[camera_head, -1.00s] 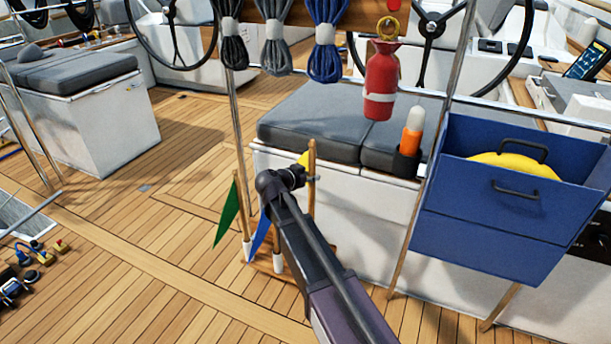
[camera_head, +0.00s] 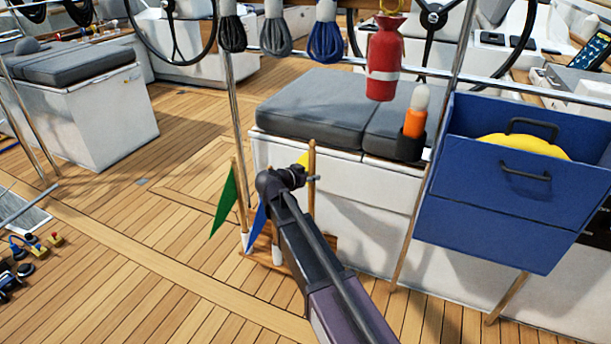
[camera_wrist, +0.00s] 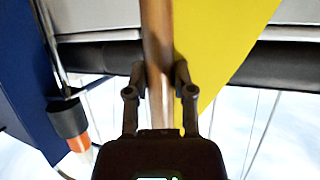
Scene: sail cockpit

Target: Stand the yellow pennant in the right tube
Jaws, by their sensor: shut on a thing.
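My gripper (camera_head: 314,178) is shut on the wooden staff of the yellow pennant (camera_head: 304,160). The staff stands about upright in the head view. In the wrist view the staff runs between the fingers (camera_wrist: 160,80), with the yellow cloth (camera_wrist: 215,40) to its right. A green pennant (camera_head: 224,203) and a blue pennant (camera_head: 257,226) stand left of my arm in a wooden rack (camera_head: 262,258) with white tubes (camera_head: 277,247). My arm hides the rack's right part, including the right tube. The staff's lower end is also behind my arm, so I cannot tell whether it is inside a tube.
A white bench with grey cushions (camera_head: 310,110) stands right behind the rack. A blue box (camera_head: 495,205) with a yellow thing inside is at right. A red extinguisher (camera_head: 383,65) and an orange-white light (camera_head: 415,120) are near. Open teak deck (camera_head: 130,215) lies left.

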